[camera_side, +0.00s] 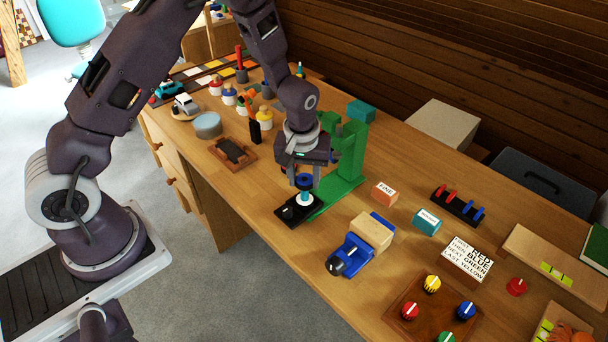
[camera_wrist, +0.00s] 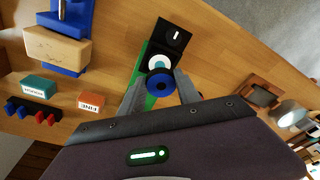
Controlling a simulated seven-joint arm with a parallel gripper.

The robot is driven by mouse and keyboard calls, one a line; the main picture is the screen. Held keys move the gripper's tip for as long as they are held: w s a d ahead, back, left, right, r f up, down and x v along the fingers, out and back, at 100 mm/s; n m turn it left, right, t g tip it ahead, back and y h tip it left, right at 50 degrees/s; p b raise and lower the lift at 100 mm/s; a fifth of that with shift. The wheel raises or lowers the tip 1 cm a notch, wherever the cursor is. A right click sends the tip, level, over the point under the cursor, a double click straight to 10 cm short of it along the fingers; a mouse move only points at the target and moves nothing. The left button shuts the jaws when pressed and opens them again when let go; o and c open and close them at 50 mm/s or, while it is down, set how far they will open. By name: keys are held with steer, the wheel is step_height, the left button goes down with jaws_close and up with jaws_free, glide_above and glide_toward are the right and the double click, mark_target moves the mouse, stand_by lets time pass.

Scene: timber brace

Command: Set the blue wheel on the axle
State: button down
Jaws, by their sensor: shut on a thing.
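The blue wheel (camera_side: 304,181) is a small ring with a dark centre. My gripper (camera_side: 305,176) is shut on it. In the wrist view the blue wheel (camera_wrist: 160,89) sits between the fingertips of my gripper (camera_wrist: 160,93). Below it in the side view, a teal and white upright piece (camera_side: 305,198) stands on a black base (camera_side: 287,217); it looks like the axle. In the wrist view this piece (camera_wrist: 158,63) shows just above the wheel, partly covered by it. I cannot tell whether wheel and piece touch.
A green stand (camera_side: 349,160) rises right behind my gripper. Orange (camera_side: 385,193) and teal (camera_side: 427,221) labelled blocks lie beyond. A brown tray (camera_side: 233,152) lies left of the base.

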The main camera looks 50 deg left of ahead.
mark_target(303, 186)
steer(key=shift+f, duration=0.55)
steer(key=c, duration=0.8)
jaws_free()
steer(key=shift+o, duration=0.2)
steer(key=r, duration=0.4)
steer(key=s+r, duration=0.1)
steer(key=r, duration=0.2)
steer(key=shift+d, duration=0.35)
